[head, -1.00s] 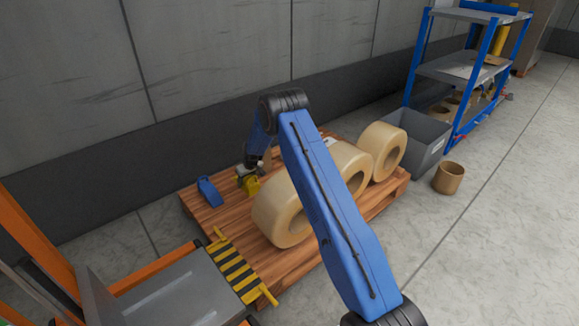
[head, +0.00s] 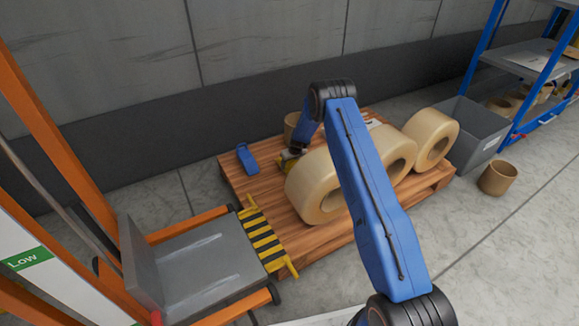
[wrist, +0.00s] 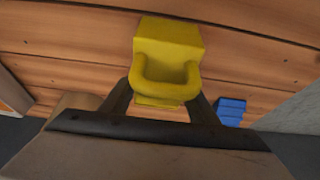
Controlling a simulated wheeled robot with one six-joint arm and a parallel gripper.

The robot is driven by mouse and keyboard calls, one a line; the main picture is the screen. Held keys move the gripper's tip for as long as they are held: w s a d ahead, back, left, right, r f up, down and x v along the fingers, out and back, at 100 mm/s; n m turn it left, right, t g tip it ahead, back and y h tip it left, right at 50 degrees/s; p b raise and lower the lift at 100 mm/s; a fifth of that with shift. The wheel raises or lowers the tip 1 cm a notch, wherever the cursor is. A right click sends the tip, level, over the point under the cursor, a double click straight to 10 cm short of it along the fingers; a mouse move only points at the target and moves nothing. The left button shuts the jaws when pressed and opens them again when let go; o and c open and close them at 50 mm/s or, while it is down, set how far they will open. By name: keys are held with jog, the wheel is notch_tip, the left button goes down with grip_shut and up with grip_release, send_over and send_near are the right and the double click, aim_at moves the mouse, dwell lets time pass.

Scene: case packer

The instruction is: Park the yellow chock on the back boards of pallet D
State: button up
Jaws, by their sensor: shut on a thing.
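The yellow chock (wrist: 168,48) is between the two dark fingers of my gripper (wrist: 163,98) in the wrist view, and the gripper is shut on it. In the head view my gripper (head: 293,154) points down over the back part of the wooden pallet (head: 318,238), behind the nearest big tan roll. No pallet letter is legible.
Big tan rolls (head: 314,188) lie in a row along the pallet. A brown tub (head: 292,126) stands behind my gripper. A yellow-black striped plate (head: 264,243) and an orange-framed lift (head: 210,262) adjoin the pallet's left end. A grey bin (head: 470,138) stands right.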

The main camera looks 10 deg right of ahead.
jog(key=shift+f, duration=0.55)
jog(key=shift+f, duration=0.1)
jog(key=o, duration=1.5)
jog(key=shift+c, duration=0.2)
